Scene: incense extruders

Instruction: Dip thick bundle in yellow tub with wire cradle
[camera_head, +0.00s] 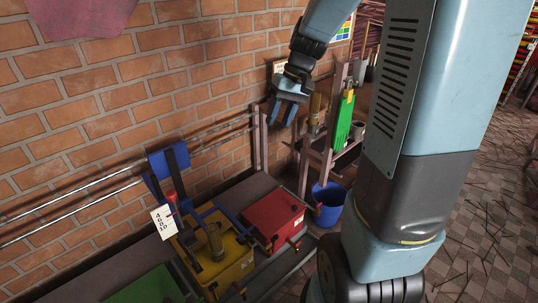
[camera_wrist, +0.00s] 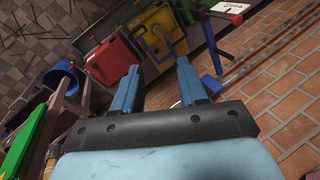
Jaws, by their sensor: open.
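The yellow tub (camera_head: 236,272) stands on the bench between a green and a red tub, and it also shows in the wrist view (camera_wrist: 149,22). A blue frame (camera_head: 205,216) that looks like the cradle lies across its top. A thick brownish cylinder (camera_head: 214,241) rises at the yellow tub; I cannot tell whether it is the bundle. Another tan, bundle-like piece (camera_head: 314,108) stands upright at the wooden rack. My gripper (camera_head: 287,112) is open, with nothing between its fingers in the wrist view (camera_wrist: 158,88). It hangs in the air just left of the rack, apart from the tubs.
The red tub (camera_head: 272,216) stands right of the yellow one, the green tub (camera_head: 148,288) left. A wooden rack (camera_head: 304,165) holds a green panel (camera_head: 344,120). A blue bucket (camera_head: 328,203) stands below it. Metal rails (camera_head: 90,205) run along the brick wall.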

